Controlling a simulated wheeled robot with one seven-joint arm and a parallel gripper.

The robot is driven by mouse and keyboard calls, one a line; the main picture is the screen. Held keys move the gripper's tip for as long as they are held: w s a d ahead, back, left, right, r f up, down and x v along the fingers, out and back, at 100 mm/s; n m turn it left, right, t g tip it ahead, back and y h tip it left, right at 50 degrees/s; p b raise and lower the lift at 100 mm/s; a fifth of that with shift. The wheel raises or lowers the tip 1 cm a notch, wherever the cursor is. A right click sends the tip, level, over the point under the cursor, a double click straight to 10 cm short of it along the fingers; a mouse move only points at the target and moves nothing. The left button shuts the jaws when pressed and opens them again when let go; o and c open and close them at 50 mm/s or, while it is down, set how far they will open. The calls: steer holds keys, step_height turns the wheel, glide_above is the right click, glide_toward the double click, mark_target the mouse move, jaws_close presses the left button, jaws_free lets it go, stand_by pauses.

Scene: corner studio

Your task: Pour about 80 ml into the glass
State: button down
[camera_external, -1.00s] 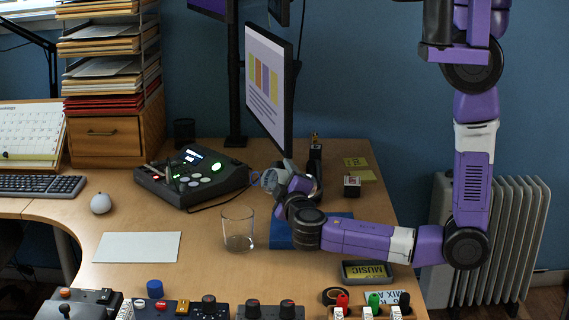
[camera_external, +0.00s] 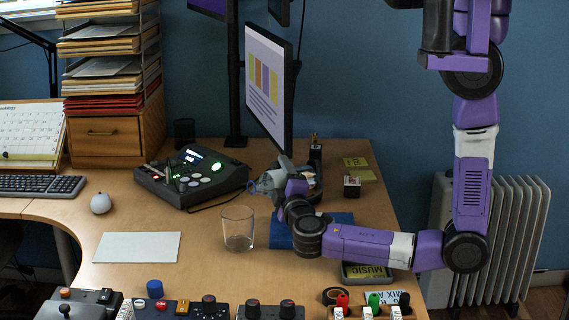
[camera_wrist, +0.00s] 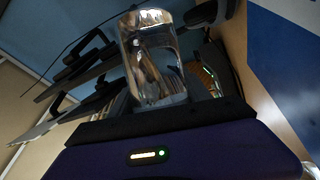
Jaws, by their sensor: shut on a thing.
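The glass (camera_external: 238,229) stands upright and clear on the desk, left of my arm. I cannot tell whether the faint band near its base is liquid. My gripper (camera_external: 275,182) is above the desk, behind and to the right of the glass, apart from it. In the external view, the container (camera_external: 264,184) is small and partly hidden by the gripper. I see no stream falling into the glass.
A blue book (camera_external: 340,220) lies behind my forearm. A monitor (camera_external: 268,85) rises behind the gripper, with a black console (camera_external: 192,178) to the left. A white sheet (camera_external: 137,247) lies left of the glass. Control boxes (camera_external: 180,307) line the front; a tray (camera_external: 367,273) sits under my forearm.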

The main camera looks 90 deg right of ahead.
steer(key=shift+r+n, duration=0.15)
steer(key=shift+n, duration=0.25)
steer(key=shift+s+d+r, duration=0.1)
steer(key=shift+s, duration=0.05)
steer(key=shift+s+d, duration=0.25)
stand_by(0.4)
steer(key=shift+r+n+t, duration=0.2)
steer(key=shift+n+t, duration=0.2)
stand_by(1.0)
